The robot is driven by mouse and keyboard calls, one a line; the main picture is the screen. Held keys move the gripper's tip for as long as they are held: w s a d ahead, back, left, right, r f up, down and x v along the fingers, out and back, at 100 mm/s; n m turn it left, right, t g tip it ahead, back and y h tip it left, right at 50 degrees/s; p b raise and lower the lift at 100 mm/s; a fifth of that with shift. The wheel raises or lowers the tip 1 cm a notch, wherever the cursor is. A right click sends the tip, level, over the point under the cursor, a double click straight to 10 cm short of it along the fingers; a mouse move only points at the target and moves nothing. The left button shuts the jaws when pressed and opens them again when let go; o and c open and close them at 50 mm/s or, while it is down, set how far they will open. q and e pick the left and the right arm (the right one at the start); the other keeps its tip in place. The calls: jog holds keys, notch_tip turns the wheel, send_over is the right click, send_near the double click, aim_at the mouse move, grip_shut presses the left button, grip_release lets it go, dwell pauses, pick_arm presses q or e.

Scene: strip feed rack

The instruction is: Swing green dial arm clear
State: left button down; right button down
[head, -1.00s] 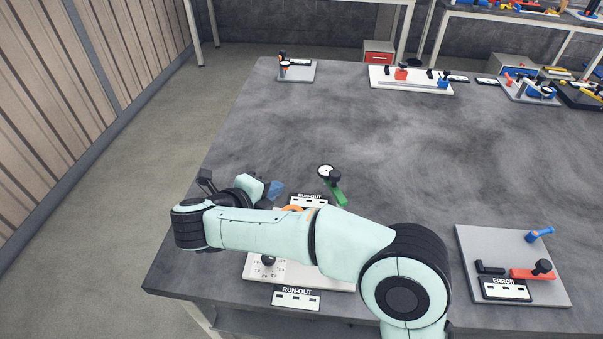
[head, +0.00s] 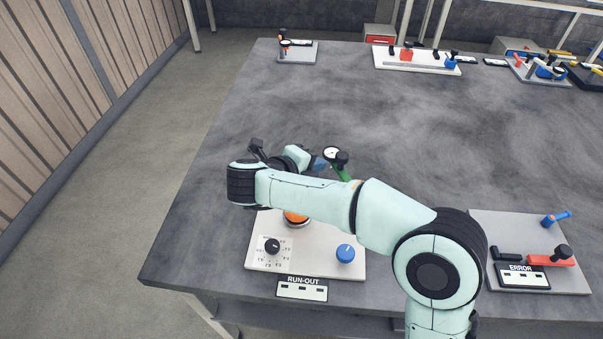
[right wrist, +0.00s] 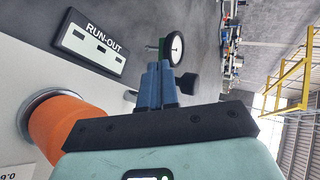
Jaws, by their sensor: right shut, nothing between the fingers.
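The green dial arm (head: 344,175) shows as a short green piece, partly hidden by my right arm. A round white dial (head: 331,153) and a black knob (head: 342,159) sit at its far end. In the right wrist view the dial (right wrist: 175,48) is just beyond the fingertips, with a bit of green arm (right wrist: 162,47) and the black knob (right wrist: 188,83) beside it. My right gripper (head: 319,164) has blue fingers, is shut and empty, and is close to the left of the arm. I cannot tell whether they touch. My left gripper is not in view.
A white panel (head: 318,262) with an orange button (head: 295,218), a black dial (head: 272,246) and a blue knob (head: 345,253) lies under my arm. A grey board (head: 484,225) with a red lever (head: 550,260) is at right. The table's middle is clear.

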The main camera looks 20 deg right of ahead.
aim_at(330, 157)
jog(key=shift+w+d, duration=0.3)
jog(key=shift+d, duration=0.3)
jog(key=shift+w+d+r+m+g+p, duration=0.25)
jog(key=shift+d+m+g+p, duration=0.3)
jog(key=shift+p, duration=0.7)
jog(key=shift+d+f+h, duration=0.15)
jog(key=shift+h, duration=0.15)
jog(key=shift+d, duration=0.1)
